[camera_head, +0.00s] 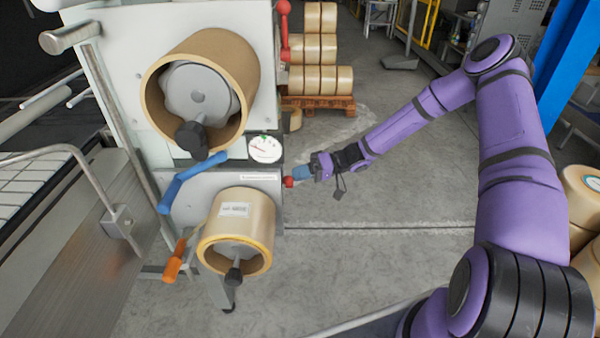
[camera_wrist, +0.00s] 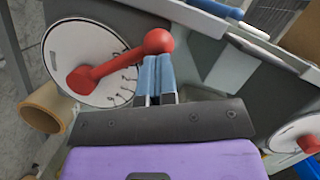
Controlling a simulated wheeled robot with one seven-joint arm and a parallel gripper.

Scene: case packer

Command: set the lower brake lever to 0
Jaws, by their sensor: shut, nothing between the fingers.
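The lower brake lever (camera_wrist: 118,65) is red with a ball knob, mounted over a white dial with graduated marks (camera_wrist: 75,45). Its arm runs from the pivot at the dial's lower part up to the right, with the knob beyond the dial's edge. The scale's numbers are too small to read. In the head view only a bit of red lever (camera_head: 288,182) shows at the machine's right edge. My gripper (camera_wrist: 156,62) is shut and empty, its blue fingertips right at the knob; I cannot tell whether they touch. It also shows in the head view (camera_head: 300,173).
The upper red lever (camera_head: 284,28) is on the machine's same side; a second red lever and dial (camera_wrist: 296,134) show at the wrist view's right edge. Tape rolls (camera_head: 243,75) (camera_head: 262,215) are on the machine front. Stacked rolls (camera_head: 315,80) stand behind.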

